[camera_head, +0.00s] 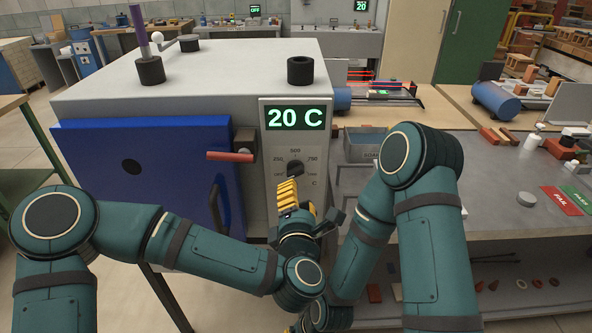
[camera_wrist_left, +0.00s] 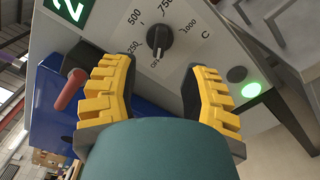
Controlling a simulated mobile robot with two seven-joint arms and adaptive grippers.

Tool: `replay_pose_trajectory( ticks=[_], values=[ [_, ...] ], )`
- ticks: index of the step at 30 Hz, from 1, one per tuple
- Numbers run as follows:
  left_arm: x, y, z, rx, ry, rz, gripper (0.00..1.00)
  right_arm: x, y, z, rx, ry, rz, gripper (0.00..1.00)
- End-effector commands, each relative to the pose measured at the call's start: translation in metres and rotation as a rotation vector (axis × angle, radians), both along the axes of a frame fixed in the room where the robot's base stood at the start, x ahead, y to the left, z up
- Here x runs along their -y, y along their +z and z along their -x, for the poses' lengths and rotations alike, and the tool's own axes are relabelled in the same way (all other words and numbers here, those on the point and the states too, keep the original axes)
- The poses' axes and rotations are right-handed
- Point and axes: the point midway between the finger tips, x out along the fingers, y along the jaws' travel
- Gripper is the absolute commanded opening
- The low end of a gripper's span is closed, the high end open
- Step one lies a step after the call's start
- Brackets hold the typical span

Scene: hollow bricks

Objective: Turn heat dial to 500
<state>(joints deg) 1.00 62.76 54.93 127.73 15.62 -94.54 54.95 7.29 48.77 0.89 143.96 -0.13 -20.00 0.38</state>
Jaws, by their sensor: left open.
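The heat dial (camera_head: 295,167) is a dark round knob on the furnace's grey front panel, ringed by marks with 250, 500 and 750 legible. The display (camera_head: 296,118) reads 20 C. My left gripper (camera_head: 296,190) is just below the dial. In the left wrist view its yellow-and-black fingers (camera_wrist_left: 160,74) are spread, with nothing between them, apart from the knob. My right gripper (camera_head: 312,322) is low at the bottom edge, mostly hidden.
A blue furnace door (camera_head: 150,165) with a red-handled lever (camera_head: 230,156) is left of the panel. A green-lit button (camera_wrist_left: 250,90) is right of the dial in the wrist view. A grey workbench (camera_head: 490,185) with bricks and PASS and FAIL cards stands right.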

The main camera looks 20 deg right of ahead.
Motion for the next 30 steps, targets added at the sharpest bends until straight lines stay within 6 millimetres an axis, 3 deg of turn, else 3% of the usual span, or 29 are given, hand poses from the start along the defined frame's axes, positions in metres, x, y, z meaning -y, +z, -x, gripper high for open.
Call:
replay_pose_trajectory(
  ticks=[6, 12, 18, 27, 28, 30],
  values=[
    [0.012, 0.001, -0.043, -0.001, 0.002, 0.001, 0.46, 0.000, 0.009, -0.002, 0.005, -0.004, 0.001, 0.00],
    [0.020, 0.000, -0.071, 0.000, 0.001, -0.001, 0.46, 0.001, 0.013, -0.004, 0.009, -0.007, 0.002, 0.00],
    [0.024, 0.000, -0.084, 0.000, -0.001, -0.002, 0.46, 0.001, 0.015, -0.005, 0.011, -0.008, 0.002, 0.00],
    [0.025, -0.001, -0.085, -0.001, -0.002, -0.002, 0.46, 0.001, 0.015, -0.005, 0.011, -0.009, 0.002, 0.00],
    [0.025, -0.001, -0.085, -0.001, -0.002, -0.002, 0.42, 0.001, 0.015, -0.005, 0.012, -0.008, 0.002, 0.00],
    [0.024, 0.000, -0.085, 0.000, -0.001, -0.002, 0.17, 0.001, 0.015, -0.005, 0.012, -0.008, 0.002, 0.00]
  ],
)
